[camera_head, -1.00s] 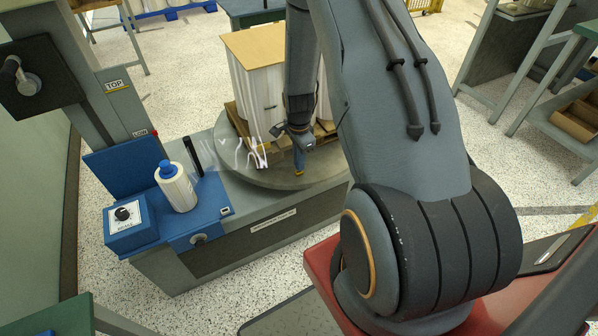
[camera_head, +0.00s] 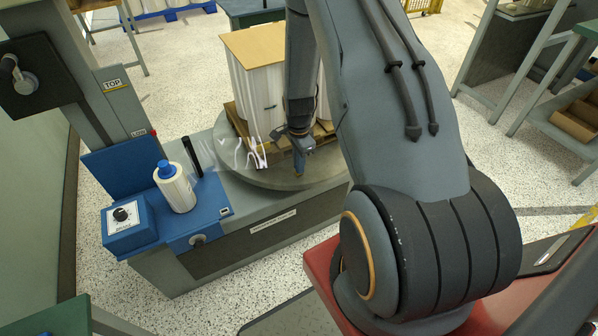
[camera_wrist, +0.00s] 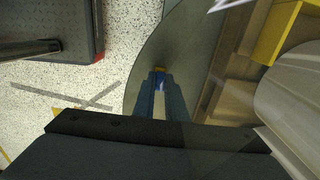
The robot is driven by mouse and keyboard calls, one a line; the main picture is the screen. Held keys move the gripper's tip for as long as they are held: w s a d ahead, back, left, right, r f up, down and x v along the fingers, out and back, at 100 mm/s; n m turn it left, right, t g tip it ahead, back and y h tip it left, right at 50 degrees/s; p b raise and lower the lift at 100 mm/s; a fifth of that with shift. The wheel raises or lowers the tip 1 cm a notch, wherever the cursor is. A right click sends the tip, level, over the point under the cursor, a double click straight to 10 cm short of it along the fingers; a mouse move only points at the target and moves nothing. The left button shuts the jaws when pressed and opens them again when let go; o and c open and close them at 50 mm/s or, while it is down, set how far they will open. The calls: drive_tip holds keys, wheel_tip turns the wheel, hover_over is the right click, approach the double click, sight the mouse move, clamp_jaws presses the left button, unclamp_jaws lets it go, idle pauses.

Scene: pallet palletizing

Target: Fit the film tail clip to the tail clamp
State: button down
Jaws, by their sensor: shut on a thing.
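My gripper (camera_head: 299,172) is low over the front of the round turntable (camera_head: 262,178), beside the wrapped pallet load. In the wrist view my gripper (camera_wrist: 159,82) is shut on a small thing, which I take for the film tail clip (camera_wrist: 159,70). Only a bit of yellow and blue shows at the fingertips; the rest is hidden between the fingers. A clear film (camera_head: 235,153) with white glints stretches from near the film roll (camera_head: 178,190) toward the load. I cannot make out the tail clamp for certain.
The load (camera_head: 262,85) stands on a wooden pallet on the turntable. A yellow block (camera_wrist: 280,30) shows beside the pallet in the wrist view. The blue carriage with a control box (camera_head: 128,222) and the mast (camera_head: 112,95) stand left. Speckled floor is open in front.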

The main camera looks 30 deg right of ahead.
idle(0.3)
drive_tip(key=c, duration=1.7)
unclamp_jaws()
drive_tip(key=shift+r, duration=0.1)
drive_tip(key=shift+r, duration=3.85)
drive_tip(key=s+a+r+n+p, duration=0.1)
drive_tip(key=s+a+r+n, duration=0.35)
drive_tip(key=r, duration=0.35)
drive_tip(key=s+a+r+n, duration=0.3)
drive_tip(key=a+r+n, duration=0.15)
drive_tip(key=r, duration=0.25)
drive_tip(key=s+a+r+n, duration=0.2)
drive_tip(key=s+r+n, duration=0.1)
drive_tip(key=s, duration=0.1)
drive_tip(key=s+a+r+n+p, duration=0.1)
drive_tip(key=s+a+r+n, duration=0.1)
drive_tip(key=s+r+n, duration=0.1)
drive_tip(key=s+a+r+n, duration=0.3)
drive_tip(key=s, duration=0.3)
drive_tip(key=shift+r+p, duration=0.3)
drive_tip(key=shift+r, duration=0.1)
